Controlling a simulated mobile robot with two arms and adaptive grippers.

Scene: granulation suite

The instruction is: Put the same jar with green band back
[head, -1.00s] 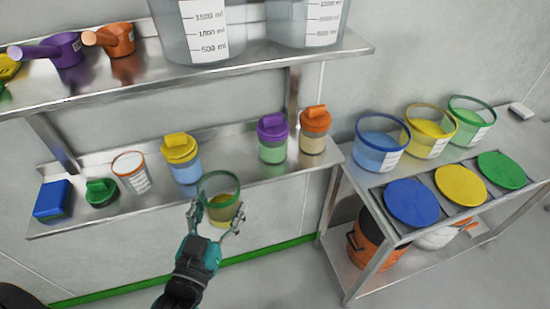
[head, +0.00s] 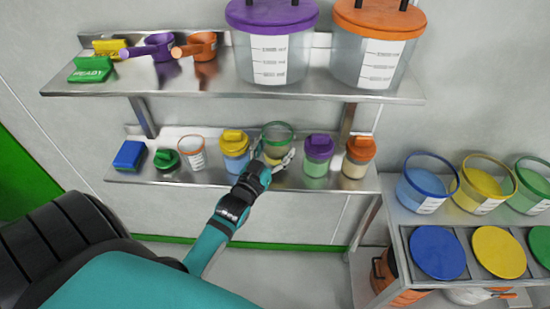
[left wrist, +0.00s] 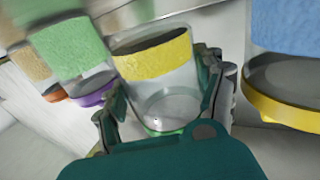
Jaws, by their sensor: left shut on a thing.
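The jar with the green band (head: 277,134) is clear, open-topped and has yellow contents. It stands upright in my left gripper (head: 272,157), at the lower shelf between the yellow-lidded jar (head: 235,146) and the purple-lidded jar (head: 317,150). The gripper's fingers are shut around its sides. In the left wrist view the jar (left wrist: 180,88) appears upside down between the fingers, its green rim partly hidden by the gripper. I cannot tell whether its base touches the shelf. My right gripper is not in view.
The lower shelf (head: 212,179) also holds a blue box (head: 130,155), a green lid (head: 166,159), an orange-rimmed cup (head: 192,154) and an orange-lidded jar (head: 359,156). An upper shelf (head: 200,86) with large containers overhangs it. A side table with tubs is at right.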

